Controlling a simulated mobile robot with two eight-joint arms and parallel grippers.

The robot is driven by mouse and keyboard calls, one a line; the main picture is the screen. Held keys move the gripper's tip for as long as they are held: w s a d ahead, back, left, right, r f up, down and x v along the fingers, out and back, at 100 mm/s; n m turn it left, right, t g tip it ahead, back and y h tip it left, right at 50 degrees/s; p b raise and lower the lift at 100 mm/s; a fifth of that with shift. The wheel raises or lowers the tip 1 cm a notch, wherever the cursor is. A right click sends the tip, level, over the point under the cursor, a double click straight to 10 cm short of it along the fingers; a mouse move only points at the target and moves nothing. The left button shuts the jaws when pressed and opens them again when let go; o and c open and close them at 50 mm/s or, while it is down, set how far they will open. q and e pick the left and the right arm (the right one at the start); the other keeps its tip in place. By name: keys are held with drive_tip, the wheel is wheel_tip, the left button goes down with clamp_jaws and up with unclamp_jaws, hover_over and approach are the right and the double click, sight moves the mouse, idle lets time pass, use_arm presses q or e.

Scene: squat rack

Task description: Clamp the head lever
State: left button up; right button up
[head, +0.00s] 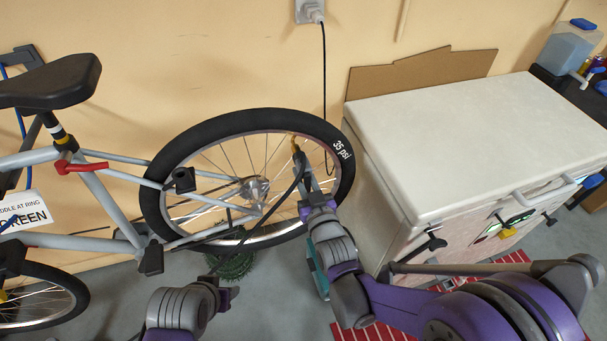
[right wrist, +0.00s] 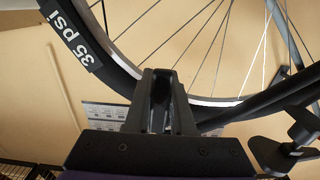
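The rear tyre (head: 165,165) is marked 35 psi and belongs to a grey bicycle (head: 100,185). A white chest (head: 480,130) stands close at the right. A dark green toothed ring (head: 234,268) lies under the wheel. A red mat (head: 370,333) lies on the floor.

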clamp_jaws()
